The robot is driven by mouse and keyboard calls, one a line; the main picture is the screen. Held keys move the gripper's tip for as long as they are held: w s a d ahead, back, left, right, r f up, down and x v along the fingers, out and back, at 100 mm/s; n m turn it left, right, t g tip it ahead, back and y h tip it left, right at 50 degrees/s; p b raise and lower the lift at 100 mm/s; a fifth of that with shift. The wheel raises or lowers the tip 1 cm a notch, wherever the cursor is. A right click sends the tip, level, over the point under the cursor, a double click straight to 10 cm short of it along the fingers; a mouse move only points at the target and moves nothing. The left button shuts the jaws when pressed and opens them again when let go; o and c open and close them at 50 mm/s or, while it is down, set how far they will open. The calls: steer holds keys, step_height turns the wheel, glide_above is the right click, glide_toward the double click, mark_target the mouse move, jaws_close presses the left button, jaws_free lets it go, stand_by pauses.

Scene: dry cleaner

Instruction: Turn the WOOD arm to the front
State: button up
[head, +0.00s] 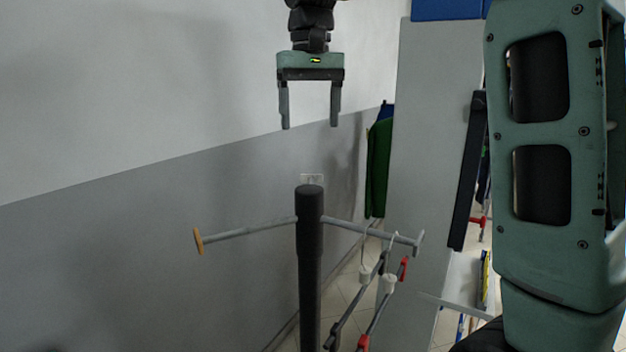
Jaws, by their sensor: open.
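A dark upright post (311,240) stands in the lower middle of the head view, with thin grey arms reaching out near its top. The arm on the left (250,231) ends in a tan, wood-coloured disc (198,241); this looks like the WOOD arm, and it points left, bare. The arm on the right (365,230) ends in a grey cap (419,243) and carries hangers. My gripper (310,125) is open and empty, fingers pointing down, above the post in the picture and apart from the arms.
Hangers with red and white parts (372,295) hang from the right arm. A grey and white wall (110,240) fills the left side. A pale panel (425,130) and a green garment (379,165) stand at the back right. The space around the wood-tipped arm looks clear.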

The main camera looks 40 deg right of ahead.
mark_target(309, 187)
steer(key=f, duration=0.5)
steer(key=f+p, duration=0.1)
steer(key=f, duration=0.5)
steer(key=w+f+p, duration=0.1)
steer(key=f, duration=0.4)
steer(key=shift+d+f, duration=0.15)
steer(key=shift+f, duration=0.1)
steer(key=c, duration=1.3)
steer(key=shift+c, duration=0.3)
